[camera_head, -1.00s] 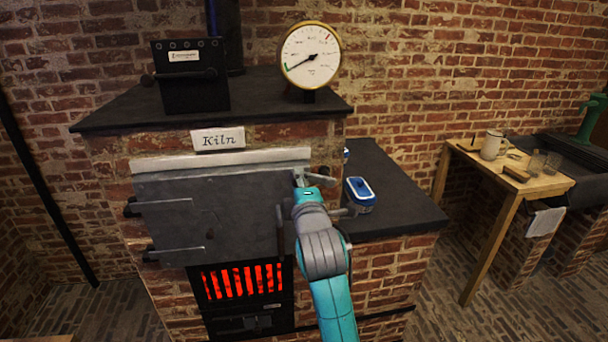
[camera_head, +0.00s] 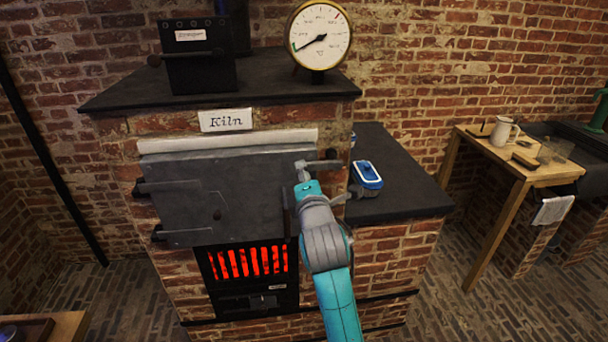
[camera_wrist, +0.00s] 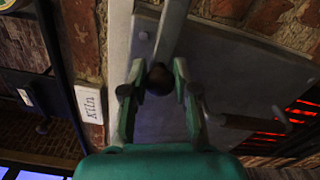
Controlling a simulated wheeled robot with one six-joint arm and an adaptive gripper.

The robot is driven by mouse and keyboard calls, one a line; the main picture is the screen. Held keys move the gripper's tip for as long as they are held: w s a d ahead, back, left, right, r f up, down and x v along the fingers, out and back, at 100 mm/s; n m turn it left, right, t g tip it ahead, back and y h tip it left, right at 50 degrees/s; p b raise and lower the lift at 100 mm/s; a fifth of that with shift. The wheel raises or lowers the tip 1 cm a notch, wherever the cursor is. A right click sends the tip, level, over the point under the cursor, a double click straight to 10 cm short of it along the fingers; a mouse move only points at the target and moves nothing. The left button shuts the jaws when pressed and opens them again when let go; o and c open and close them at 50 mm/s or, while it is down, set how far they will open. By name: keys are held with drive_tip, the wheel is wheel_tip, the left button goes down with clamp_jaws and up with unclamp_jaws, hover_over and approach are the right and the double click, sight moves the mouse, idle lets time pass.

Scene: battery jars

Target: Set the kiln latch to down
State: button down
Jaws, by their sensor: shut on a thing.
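The kiln door (camera_head: 215,195) is a grey metal plate on the brick kiln front, below the "Kiln" sign. The kiln latch (camera_head: 322,165) is a grey metal bar at the door's upper right edge, lying roughly level in the head view. My gripper (camera_head: 303,185) is at the latch's left end. In the wrist view, my gripper (camera_wrist: 158,80) is shut on a dark round knob at the end of the latch bar (camera_wrist: 172,32). The fingers stand on both sides of the knob. Parts of the latch behind my gripper are hidden.
A blue-lidded container (camera_head: 367,175) sits on the dark side counter (camera_head: 405,190), right of the latch. Glowing red bars (camera_head: 250,262) show below the door. A curved handle (camera_wrist: 255,122) shows in the wrist view. A wooden table (camera_head: 490,155) stands farther right.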

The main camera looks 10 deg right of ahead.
drive_tip(key=shift+f, duration=0.1)
drive_tip(key=c, duration=0.9)
unclamp_jaws()
drive_tip(key=shift+o, duration=0.2)
drive_tip(key=shift+s, duration=0.1)
drive_tip(key=s, duration=1.1)
drive_tip(key=shift+s, duration=0.4)
